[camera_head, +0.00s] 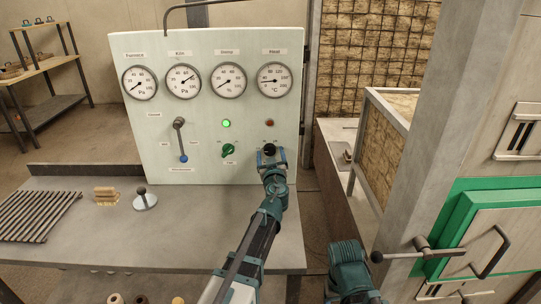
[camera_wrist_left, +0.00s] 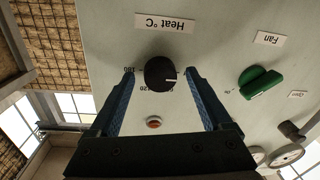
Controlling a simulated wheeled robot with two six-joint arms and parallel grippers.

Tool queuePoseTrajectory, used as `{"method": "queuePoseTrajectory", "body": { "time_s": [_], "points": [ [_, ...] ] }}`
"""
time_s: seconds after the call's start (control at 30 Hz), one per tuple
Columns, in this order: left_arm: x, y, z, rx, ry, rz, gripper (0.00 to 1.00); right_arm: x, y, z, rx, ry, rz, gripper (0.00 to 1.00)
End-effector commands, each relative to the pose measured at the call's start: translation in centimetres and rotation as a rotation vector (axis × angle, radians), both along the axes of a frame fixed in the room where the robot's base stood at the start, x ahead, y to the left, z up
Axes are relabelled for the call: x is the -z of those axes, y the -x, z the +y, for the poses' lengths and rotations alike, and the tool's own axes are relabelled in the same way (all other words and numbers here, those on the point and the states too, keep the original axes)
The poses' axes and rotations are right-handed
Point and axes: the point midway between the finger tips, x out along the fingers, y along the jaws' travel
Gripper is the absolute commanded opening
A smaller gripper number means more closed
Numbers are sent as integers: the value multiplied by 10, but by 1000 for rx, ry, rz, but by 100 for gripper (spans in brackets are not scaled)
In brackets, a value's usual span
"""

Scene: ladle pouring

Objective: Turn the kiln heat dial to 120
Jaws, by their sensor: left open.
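The kiln heat dial is a round black knob (camera_head: 269,149) low on the right side of the pale panel (camera_head: 215,115). In the left wrist view the black knob (camera_wrist_left: 158,73) has a white pointer line toward the picture's right, and the "Heat °C" label appears upside down. My left gripper (camera_head: 270,156) is at the knob. In the wrist view its open blue fingers (camera_wrist_left: 160,85) stand on either side of the knob, with visible gaps. Some scale marks are hidden or too small to read. Part of my right arm shows at lower right; its jaws are not visible.
A green fan knob (camera_head: 228,150) is left of the dial. A lever (camera_head: 179,137), a green lamp (camera_head: 226,123) and a red lamp (camera_head: 269,123) are on the panel, below several gauges. A green-framed door (camera_head: 475,235) with handles is at right.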

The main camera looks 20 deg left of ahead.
Motion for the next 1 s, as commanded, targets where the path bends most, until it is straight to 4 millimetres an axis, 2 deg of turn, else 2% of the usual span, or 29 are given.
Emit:
{"method": "queuePoseTrajectory", "body": {
  "time_s": [0.27,0.73,1.0],
  "points": [
    [0,-1,0,0,0,0,82,0,0,0,0,0,0,69],
    [0,-1,0,0,0,0,0,0,0,0,0,0,0,69],
    [0,-1,0,0,-29,8,0,1,0,0,0,0,0,69]
  ]
}}
